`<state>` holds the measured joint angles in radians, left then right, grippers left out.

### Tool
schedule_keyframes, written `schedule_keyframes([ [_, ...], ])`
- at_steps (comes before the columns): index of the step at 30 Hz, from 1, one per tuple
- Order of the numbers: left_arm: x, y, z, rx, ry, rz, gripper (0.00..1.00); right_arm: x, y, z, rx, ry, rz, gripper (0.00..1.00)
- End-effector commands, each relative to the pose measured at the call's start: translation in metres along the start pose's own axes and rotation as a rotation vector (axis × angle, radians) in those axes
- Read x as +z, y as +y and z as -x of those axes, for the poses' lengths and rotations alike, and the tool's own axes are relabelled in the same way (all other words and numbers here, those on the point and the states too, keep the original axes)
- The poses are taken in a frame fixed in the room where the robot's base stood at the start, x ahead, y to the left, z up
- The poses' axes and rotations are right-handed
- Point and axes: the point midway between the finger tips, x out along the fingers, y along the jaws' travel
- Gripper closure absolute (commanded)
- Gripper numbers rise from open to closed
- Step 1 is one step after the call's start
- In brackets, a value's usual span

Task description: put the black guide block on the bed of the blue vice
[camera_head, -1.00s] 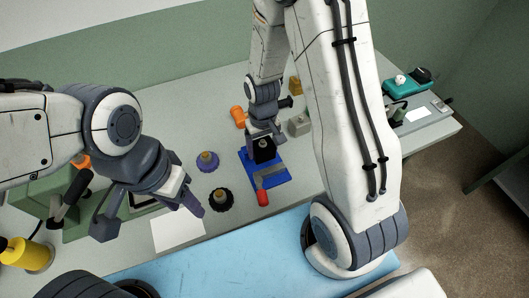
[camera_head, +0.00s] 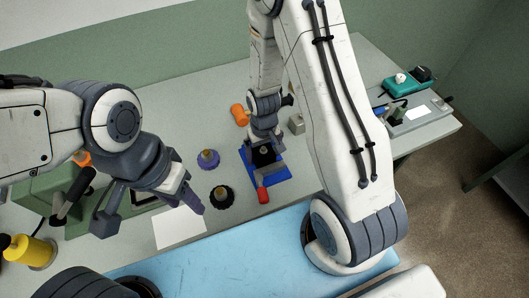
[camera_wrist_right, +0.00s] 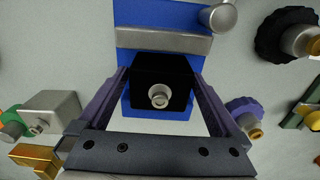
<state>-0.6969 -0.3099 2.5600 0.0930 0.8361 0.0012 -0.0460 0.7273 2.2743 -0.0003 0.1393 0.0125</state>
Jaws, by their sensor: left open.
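The blue vice (camera_head: 280,174) stands on the table with its red-ended handle (camera_head: 263,195) towards the front. In the right wrist view the vice (camera_wrist_right: 140,13) has a grey metal jaw plate (camera_wrist_right: 165,41) across it. The black guide block (camera_wrist_right: 150,75), with a round metal stud, is between the fingers of my right gripper (camera_wrist_right: 162,82), which look closed against its sides. The block (camera_head: 262,158) is over the vice bed; I cannot tell whether it touches the bed. My left gripper (camera_head: 148,212) is open and empty above the front left of the table.
A purple round part (camera_head: 208,160) and a black round part (camera_head: 221,196) stand left of the vice. An orange cylinder (camera_head: 239,115) lies behind it, and a grey metal block (camera_head: 297,123) is at back right. A white sheet (camera_head: 178,230) lies at the front.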

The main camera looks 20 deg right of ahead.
Motion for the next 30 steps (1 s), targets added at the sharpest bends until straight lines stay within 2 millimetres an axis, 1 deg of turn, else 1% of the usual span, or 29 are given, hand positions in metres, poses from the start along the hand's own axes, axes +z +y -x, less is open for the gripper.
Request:
schedule_keyframes([
  [4,0.000,0.000,0.004,0.000,0.000,0.000,0.50,0.000,0.000,0.005,0.000,0.001,0.000,0.00],
  [8,0.000,0.000,0.000,0.000,0.000,0.000,0.50,-0.001,0.000,0.016,0.000,0.004,0.000,0.00],
  [11,0.000,0.000,-0.003,0.000,0.000,0.000,0.50,-0.002,0.000,0.033,0.000,0.008,0.000,0.00],
  [18,0.001,-0.001,-0.009,0.000,0.000,-0.001,0.50,-0.002,0.000,0.082,0.000,0.008,0.000,0.00],
  [21,0.001,-0.001,-0.011,0.000,0.000,-0.001,0.50,-0.001,0.000,0.099,0.000,0.006,0.000,0.00],
  [24,0.001,-0.001,-0.011,0.000,0.000,-0.001,0.50,-0.001,0.000,0.112,0.000,0.005,0.000,0.00],
  [27,0.001,-0.001,-0.012,0.000,0.000,-0.001,0.50,0.000,-0.001,0.121,0.000,0.003,0.002,0.00],
  [29,0.001,-0.001,-0.012,0.000,0.000,-0.001,0.50,0.002,-0.007,0.127,-0.002,0.005,0.018,0.00],
  [30,0.001,-0.001,-0.012,0.000,0.000,-0.001,0.50,0.007,-0.015,0.134,-0.004,0.008,0.042,0.00],
])
